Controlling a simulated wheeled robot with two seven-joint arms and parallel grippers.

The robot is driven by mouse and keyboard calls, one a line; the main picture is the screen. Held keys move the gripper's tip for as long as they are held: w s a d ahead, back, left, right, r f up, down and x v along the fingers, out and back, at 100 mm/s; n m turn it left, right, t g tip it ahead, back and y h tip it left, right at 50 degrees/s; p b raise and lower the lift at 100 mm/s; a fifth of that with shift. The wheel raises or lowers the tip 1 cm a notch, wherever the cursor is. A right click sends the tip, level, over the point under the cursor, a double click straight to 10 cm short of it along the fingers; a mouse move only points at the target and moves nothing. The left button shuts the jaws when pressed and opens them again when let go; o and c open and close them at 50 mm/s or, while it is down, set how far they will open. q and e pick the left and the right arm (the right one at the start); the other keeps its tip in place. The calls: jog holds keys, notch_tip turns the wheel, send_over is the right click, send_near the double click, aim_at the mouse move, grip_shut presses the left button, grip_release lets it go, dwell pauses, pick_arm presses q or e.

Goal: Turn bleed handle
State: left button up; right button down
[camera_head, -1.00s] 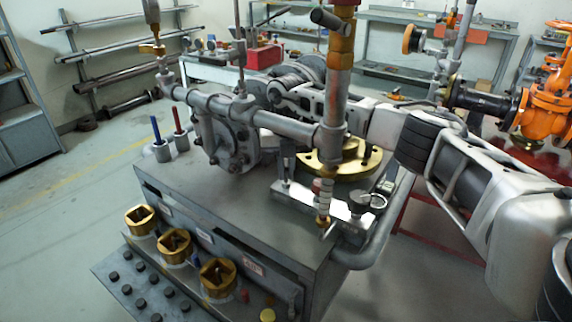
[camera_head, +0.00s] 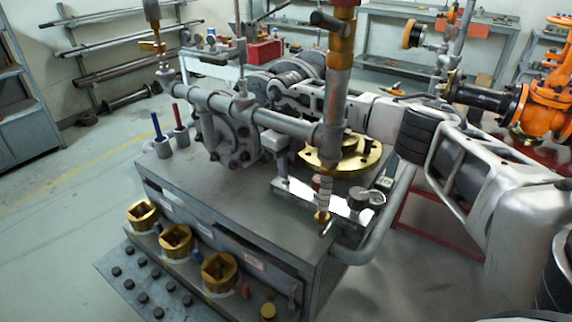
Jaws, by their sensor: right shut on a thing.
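My right arm comes in from the right and passes behind the upright grey and brass pipe (camera_head: 338,95). My right gripper (camera_head: 268,88) is beyond the horizontal grey pipe (camera_head: 275,118), beside the grey flanged valve body (camera_head: 238,143). It is shut on the bleed handle, but the fingertips and the held part are mostly hidden by pipework. A small brass cock with a short lever (camera_head: 323,217) hangs below the upright pipe, clear of the gripper. My left gripper is not in view.
The pipework stands on a grey bench (camera_head: 225,205) with several brass sockets (camera_head: 175,240) along its front. A brass flange (camera_head: 352,160) and a gauge (camera_head: 360,198) sit at its right. An orange valve (camera_head: 548,105) stands far right. Floor at left is clear.

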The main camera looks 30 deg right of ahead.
jog(key=shift+n, duration=0.3)
jog(key=c, duration=1.5)
grip_release()
jog(key=shift+r, duration=0.1)
notch_tip(320, 180, up, 16)
